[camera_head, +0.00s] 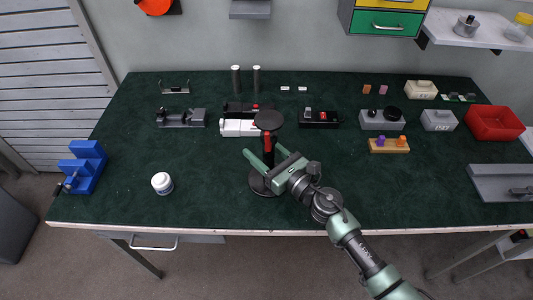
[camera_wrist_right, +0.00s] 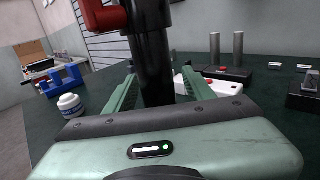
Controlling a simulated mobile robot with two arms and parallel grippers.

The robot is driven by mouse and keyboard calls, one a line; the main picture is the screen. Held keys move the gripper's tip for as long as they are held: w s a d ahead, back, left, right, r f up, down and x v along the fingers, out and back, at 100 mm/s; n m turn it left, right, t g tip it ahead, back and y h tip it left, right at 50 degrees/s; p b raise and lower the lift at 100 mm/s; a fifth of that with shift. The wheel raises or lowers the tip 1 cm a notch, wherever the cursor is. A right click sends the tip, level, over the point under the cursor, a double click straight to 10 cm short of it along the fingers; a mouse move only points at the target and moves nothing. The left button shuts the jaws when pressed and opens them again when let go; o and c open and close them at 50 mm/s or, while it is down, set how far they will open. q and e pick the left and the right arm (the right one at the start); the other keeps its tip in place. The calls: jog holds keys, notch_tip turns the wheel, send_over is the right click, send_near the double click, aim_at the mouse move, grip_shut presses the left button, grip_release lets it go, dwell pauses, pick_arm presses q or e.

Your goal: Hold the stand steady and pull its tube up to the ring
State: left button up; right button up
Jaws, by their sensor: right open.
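The stand has a dark round top disc (camera_head: 268,120), a red collar or clamp (camera_head: 267,142) below it, and a black round base (camera_head: 257,184) on the green mat. My right gripper (camera_head: 262,151) is open, its two green fingers on either side of the stand's black post. In the right wrist view the thick black post (camera_wrist_right: 153,70) stands between the fingers, and the red part (camera_wrist_right: 103,15) shows above. I cannot tell whether a finger touches the post. I cannot make out a ring mark on the tube. My left gripper is not in view.
A white jar (camera_head: 162,183) and a blue block fixture (camera_head: 83,166) are to the left. Behind the stand are a white fixture (camera_head: 238,128) and two grey posts (camera_head: 236,80). A red bin (camera_head: 494,123) is far right. The mat's front right is mostly clear.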

jog(key=c, duration=0.3)
dwell(0.5)
dwell(0.3)
grip_shut()
dwell(0.8)
